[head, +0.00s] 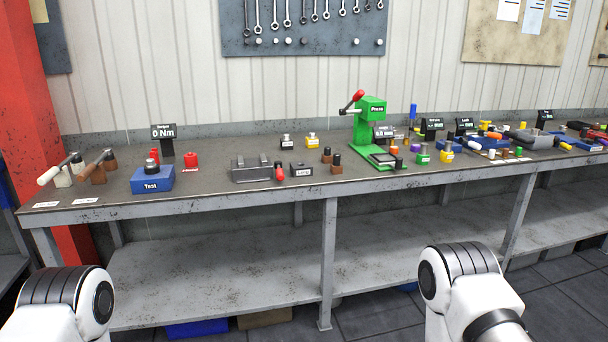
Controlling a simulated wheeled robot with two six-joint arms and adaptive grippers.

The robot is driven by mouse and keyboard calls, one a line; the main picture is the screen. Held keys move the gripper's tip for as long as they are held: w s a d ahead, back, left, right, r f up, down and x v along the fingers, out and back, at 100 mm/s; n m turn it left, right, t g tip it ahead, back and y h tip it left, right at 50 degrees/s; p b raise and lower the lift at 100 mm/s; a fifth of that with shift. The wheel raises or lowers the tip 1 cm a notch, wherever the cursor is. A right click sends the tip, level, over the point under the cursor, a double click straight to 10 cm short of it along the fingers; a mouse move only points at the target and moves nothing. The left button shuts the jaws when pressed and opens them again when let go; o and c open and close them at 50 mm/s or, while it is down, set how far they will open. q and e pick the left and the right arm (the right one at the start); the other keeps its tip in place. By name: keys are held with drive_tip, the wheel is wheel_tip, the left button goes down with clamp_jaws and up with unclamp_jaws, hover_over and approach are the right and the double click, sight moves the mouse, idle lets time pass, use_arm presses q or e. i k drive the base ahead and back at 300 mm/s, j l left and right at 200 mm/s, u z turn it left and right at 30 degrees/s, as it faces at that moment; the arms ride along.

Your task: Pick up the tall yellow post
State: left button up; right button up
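No tall yellow post stands out clearly in the head view. Neither gripper is in view; only links of my two arms show at the bottom, below the bench's front edge.
The green press (372,125) with a red-tipped lever stands mid-bench. A blue test block (153,179), grey vise (251,168) and levers stand to the left. A tall blue post (413,114) stands behind parts to the right. The bench (222,194) has clear room along its front left.

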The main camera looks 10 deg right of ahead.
sight(447, 157)
drive_tip(key=i+j+z, duration=0.1)
drive_tip(key=i+z, duration=0.3)
drive_tip(key=i+j+z, duration=0.25)
drive_tip(key=i+z, duration=0.2)
drive_tip(key=i+j+z, duration=0.4)
drive_tip(key=i, duration=0.1)
